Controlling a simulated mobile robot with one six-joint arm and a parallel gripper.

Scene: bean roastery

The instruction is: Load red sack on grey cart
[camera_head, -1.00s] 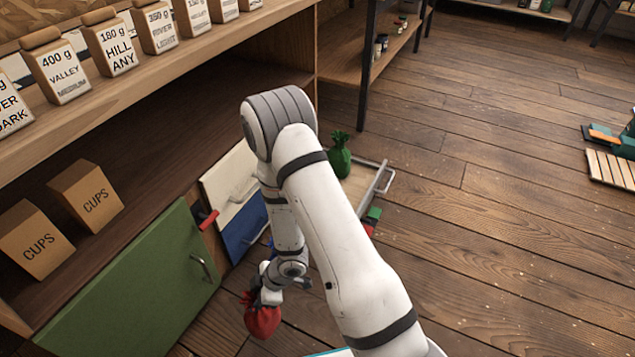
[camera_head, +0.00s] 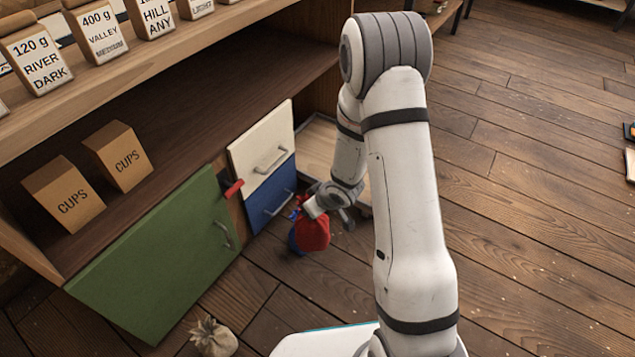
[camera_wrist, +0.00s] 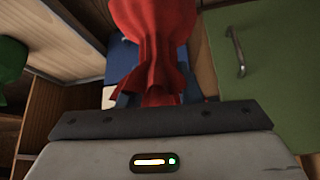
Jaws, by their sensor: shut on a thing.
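The red sack (camera_head: 313,233) hangs from my gripper (camera_head: 307,209) in the head view, above the floor in front of the blue drawer. In the wrist view the red sack (camera_wrist: 154,30) fills the top middle, its gathered neck at the dark jaw edge of my gripper (camera_wrist: 157,105). My gripper is shut on the sack's neck.
A tan sack (camera_head: 213,337) lies on the floor. A green sack (camera_wrist: 10,62) shows in the wrist view.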

